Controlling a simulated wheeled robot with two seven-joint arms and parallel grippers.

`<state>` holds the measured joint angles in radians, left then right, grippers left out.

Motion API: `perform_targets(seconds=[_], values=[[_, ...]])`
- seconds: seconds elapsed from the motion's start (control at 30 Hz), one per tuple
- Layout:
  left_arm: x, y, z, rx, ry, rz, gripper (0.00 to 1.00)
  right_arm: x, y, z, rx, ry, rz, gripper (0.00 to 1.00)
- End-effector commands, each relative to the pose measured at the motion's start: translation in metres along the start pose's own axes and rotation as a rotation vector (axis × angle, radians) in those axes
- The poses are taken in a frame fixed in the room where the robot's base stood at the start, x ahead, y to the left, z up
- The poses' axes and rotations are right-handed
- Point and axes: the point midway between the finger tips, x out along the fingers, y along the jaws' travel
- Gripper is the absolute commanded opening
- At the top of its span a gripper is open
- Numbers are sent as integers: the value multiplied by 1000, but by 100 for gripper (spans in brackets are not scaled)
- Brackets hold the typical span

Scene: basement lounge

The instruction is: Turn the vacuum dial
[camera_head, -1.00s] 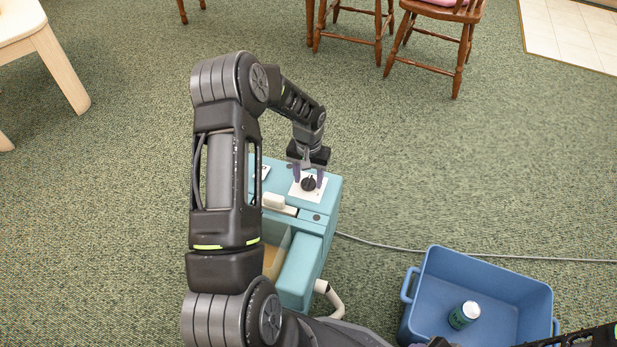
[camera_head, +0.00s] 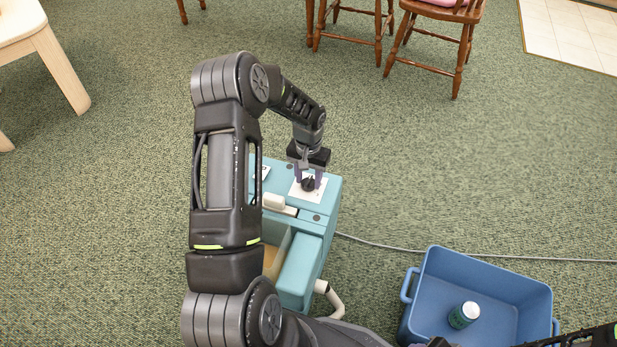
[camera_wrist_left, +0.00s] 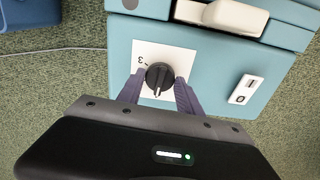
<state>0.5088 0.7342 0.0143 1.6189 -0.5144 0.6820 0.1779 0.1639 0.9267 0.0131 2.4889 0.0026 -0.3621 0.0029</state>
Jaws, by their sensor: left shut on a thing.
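The vacuum (camera_head: 330,190) is a teal box-shaped machine standing on the carpet, partly hidden behind my left arm. Its black dial (camera_head: 308,184) sits on a white square plate on the top. In the left wrist view the dial (camera_wrist_left: 159,77) shows a ridge across it and a "3" beside it on the plate. My left gripper (camera_head: 309,179) reaches down from above, with its two purple fingers on either side of the dial. In the left wrist view the left gripper (camera_wrist_left: 158,88) is shut on the dial. My right gripper is not seen.
A blue bin (camera_head: 440,290) with a can (camera_head: 464,315) in it stands at the lower right. A grey cord (camera_head: 450,255) runs right across the carpet from the vacuum. Wooden chairs (camera_head: 430,45) and a pale table (camera_head: 45,50) stand farther back. A rocker switch (camera_wrist_left: 242,90) is on the vacuum's top.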

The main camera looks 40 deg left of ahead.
Motion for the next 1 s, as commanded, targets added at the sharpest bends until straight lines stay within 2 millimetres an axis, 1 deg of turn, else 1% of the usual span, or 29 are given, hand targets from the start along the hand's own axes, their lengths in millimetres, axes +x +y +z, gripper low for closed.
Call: perform_targets(seconds=[0.17, 0.37, 1.0], values=[[-1, 0, 0, 92, 0, 0, 2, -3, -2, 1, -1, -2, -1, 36], [-1, 0, 0, 247, 0, 0, 2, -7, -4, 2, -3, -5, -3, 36], [-1, 0, 0, 853, 0, 0, 2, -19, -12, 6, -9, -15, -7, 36]])
